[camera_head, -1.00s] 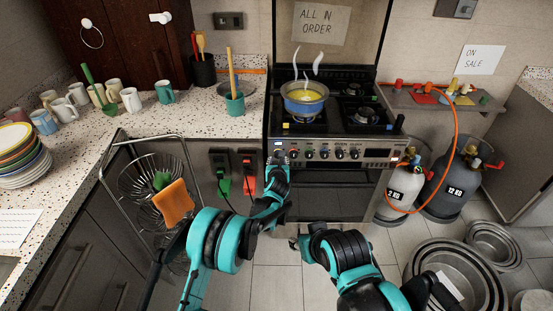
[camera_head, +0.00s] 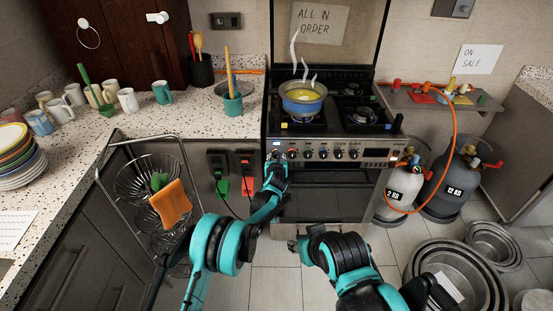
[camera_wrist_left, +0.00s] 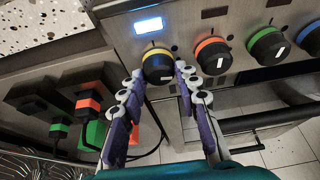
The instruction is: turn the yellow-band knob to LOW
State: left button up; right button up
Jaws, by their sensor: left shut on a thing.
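The yellow-band knob (camera_wrist_left: 158,66) is black with a yellow ring. It sits at the left end of the oven's knob row, under a lit white display (camera_wrist_left: 148,25). Its white mark is on the lower face, and I can read no LOW label. My left gripper (camera_wrist_left: 159,73) has a finger on each side of this knob and is shut on it. In the head view my left gripper (camera_head: 277,162) is at the left of the stove front and largely hides the knob.
An orange-band knob (camera_wrist_left: 213,55) and a green-band knob (camera_wrist_left: 266,45) sit to the right. A steaming blue pot (camera_head: 304,106) stands on the stove. A wire rack (camera_head: 118,178) and plugged sockets (camera_head: 217,163) are left; gas cylinders (camera_head: 402,188) are right.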

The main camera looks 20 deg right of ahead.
pick_arm(q)
jog(key=shift+d+f+m+t+y+b, duration=0.1)
jog(key=shift+m+t+y+b, duration=0.45)
jog(key=shift+m, duration=0.75)
jog(key=shift+d+m+t+y+b, duration=0.1)
jog(key=shift+m+t+y+b, duration=0.15)
jog(key=shift+m+y+b, duration=0.6)
jog(key=shift+m+y, duration=0.3)
jog(key=shift+m, duration=0.25)
jog(key=o, duration=0.9)
jog(key=shift+s, duration=0.1)
jog(key=v, duration=0.7)
jog(key=shift+s, duration=0.2)
